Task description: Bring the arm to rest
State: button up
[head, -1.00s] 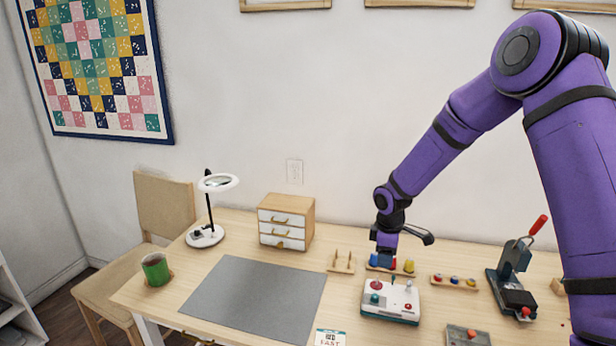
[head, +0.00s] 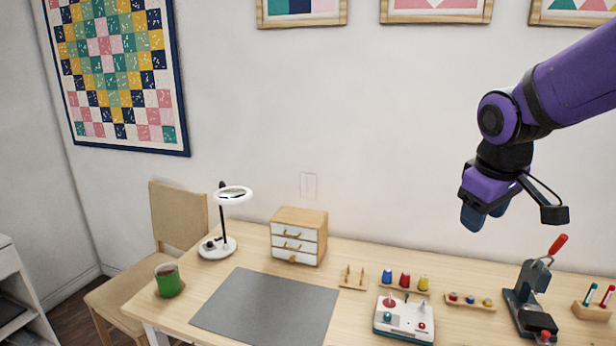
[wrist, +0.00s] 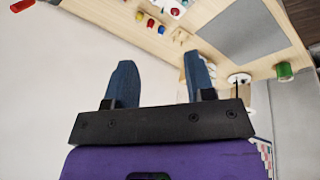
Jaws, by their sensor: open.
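My purple arm ends in my gripper (head: 483,217), which is raised in the air above the right part of the table, in front of the wall. It touches nothing. In the wrist view my gripper (wrist: 161,72) shows two blue fingers spread apart with nothing between them. The table (head: 255,258) lies below, well clear of the fingers.
A control box (head: 404,318), a rack of coloured spools (head: 404,282) and a press with a red handle (head: 530,295) stand on the table's right side. A small drawer cabinet (head: 299,236), a ring lamp (head: 218,245) and a green mug (head: 168,281) stand left. The grey mat (head: 265,307) is bare.

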jog(key=s+r+m+t, duration=0.1)
jog(key=s+r+m, duration=0.1)
jog(key=s, duration=0.6)
jog(key=s+r+m+t+y, duration=0.1)
jog(key=s+r+m, duration=0.1)
jog(key=s, duration=0.7)
jog(key=shift+d+m, duration=0.4)
jog(key=shift+m, duration=0.1)
